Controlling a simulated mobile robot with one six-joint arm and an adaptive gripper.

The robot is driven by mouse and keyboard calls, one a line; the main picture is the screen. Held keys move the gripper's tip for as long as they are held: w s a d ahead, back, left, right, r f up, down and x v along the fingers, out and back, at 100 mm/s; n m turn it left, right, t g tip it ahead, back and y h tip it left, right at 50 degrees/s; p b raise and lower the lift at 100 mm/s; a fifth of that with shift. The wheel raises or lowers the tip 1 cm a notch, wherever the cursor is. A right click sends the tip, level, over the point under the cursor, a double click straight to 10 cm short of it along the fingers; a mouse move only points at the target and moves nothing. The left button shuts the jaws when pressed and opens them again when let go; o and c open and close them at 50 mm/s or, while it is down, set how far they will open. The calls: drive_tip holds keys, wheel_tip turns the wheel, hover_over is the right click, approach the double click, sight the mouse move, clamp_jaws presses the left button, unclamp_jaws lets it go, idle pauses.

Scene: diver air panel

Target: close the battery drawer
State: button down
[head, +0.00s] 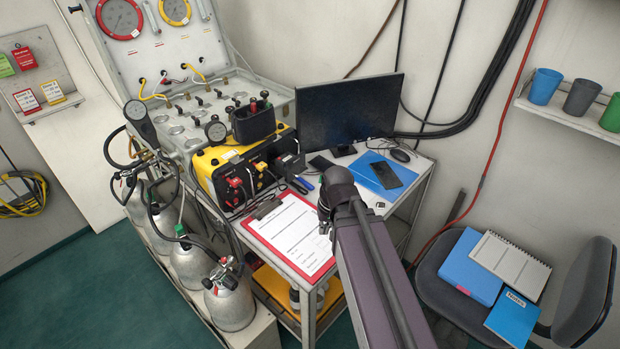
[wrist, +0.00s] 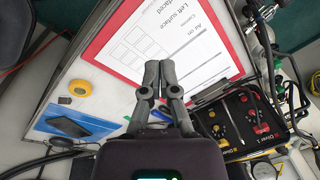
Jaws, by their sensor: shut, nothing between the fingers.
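The yellow and black diver radio box (head: 212,166) stands on the trolley behind the clipboard. A dark block (head: 291,163) sticks out at the right end of its front; it looks like the battery drawer pulled out, but I cannot be sure. In the wrist view the box's black front panel (wrist: 243,120) shows at the lower right, and the drawer is not clear there. My gripper (wrist: 159,75) is shut and empty above the clipboard, apart from the box. In the head view my wrist hides most of it.
A red clipboard (head: 318,268) with paper lies on the trolley top. A blue folder (head: 366,173) with a phone (head: 385,174), a mouse (head: 400,155) and a monitor (head: 347,108) are at the right and back. Gas cylinders (head: 230,306) stand left. A yellow round item (wrist: 80,86) lies near the folder.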

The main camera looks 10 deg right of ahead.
drive_tip(key=w+d+f+m+t+y+b, duration=0.1)
drive_tip(key=w+f+m+t+y+b, duration=0.15)
drive_tip(key=w+b, duration=0.2)
drive_tip(key=w+f+m+t+y+b, duration=0.1)
drive_tip(key=w+m+t+y+b, duration=0.1)
drive_tip(key=w+t+y+b, duration=0.3)
drive_tip(key=w+d+r+m+t+b, duration=0.2)
drive_tip(key=w+d+m+t+b, duration=0.2)
drive_tip(key=w+d, duration=0.3)
drive_tip(key=shift+d+r+m+b, duration=0.3)
drive_tip(key=shift+d+m+b, duration=0.2)
drive_tip(key=shift+m, duration=0.25)
drive_tip(key=shift+w+y, duration=0.15)
drive_tip(key=shift+y, duration=0.1)
drive_tip(key=b, duration=0.3)
approach(290, 164)
drive_tip(key=w+f, duration=0.5)
drive_tip(key=f, duration=0.1)
drive_tip(key=shift+w, duration=0.15)
